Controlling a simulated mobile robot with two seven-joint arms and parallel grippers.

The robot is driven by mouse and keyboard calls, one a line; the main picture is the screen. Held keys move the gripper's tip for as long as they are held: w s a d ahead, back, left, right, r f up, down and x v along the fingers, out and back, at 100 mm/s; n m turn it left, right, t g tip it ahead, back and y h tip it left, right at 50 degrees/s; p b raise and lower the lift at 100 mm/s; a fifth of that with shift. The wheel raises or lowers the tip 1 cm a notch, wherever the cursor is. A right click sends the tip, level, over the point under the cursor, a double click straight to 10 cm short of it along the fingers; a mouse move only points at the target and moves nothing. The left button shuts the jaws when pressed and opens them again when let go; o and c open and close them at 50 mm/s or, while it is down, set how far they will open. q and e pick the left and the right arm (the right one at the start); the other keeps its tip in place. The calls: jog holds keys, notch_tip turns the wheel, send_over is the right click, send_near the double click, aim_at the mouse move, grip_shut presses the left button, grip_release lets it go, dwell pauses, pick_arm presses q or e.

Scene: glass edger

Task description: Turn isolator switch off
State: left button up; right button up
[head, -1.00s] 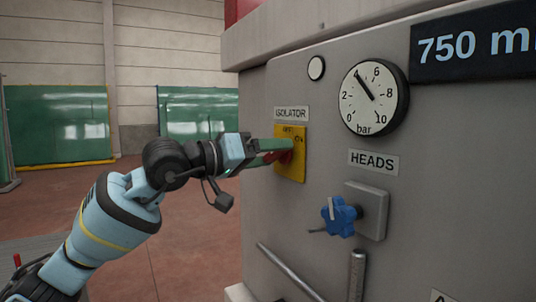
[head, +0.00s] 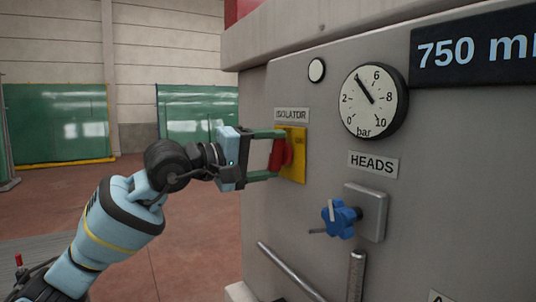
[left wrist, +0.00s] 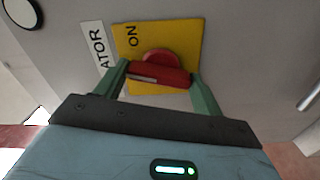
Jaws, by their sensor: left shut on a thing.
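The isolator switch is a yellow plate (head: 298,172) with a red handle (head: 281,154) on the grey machine panel, under the ISOLATOR label (head: 292,114). My left gripper (head: 277,154) is shut on the red handle, one green finger above it and one below. The handle stands about upright in the head view. In the left wrist view, the fingers (left wrist: 160,78) hold the two ends of the red handle (left wrist: 160,70). A pale mark shows on its end nearer the label. "ON" is readable on the plate (left wrist: 185,32); the other marking is hidden.
A pressure gauge (head: 374,100) and a round white lamp (head: 316,69) are above right on the panel. A blue knob (head: 341,217) under the HEADS label (head: 374,163) and a grey bar (head: 290,270) stick out below. Open floor (head: 190,250) lies left.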

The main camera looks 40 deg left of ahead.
pick_arm(q)
jog(key=shift+n, duration=1.6)
pick_arm(e)
jog(key=shift+r, duration=0.1)
pick_arm(q)
jog(key=o, duration=1)
jog(key=shift+c, duration=0.2)
jog(key=shift+s+a+f, duration=0.1)
jog(key=shift+s+a, duration=0.1)
jog(key=shift+s, duration=0.1)
jog(key=b+v, duration=0.3)
jog(key=v, duration=0.4)
pick_arm(e)
jog(key=f, duration=0.1)
jog(key=s+f, duration=0.1)
jog(key=f, duration=0.1)
jog(key=shift+s+a+f, duration=0.1)
jog(key=shift+f, duration=0.1)
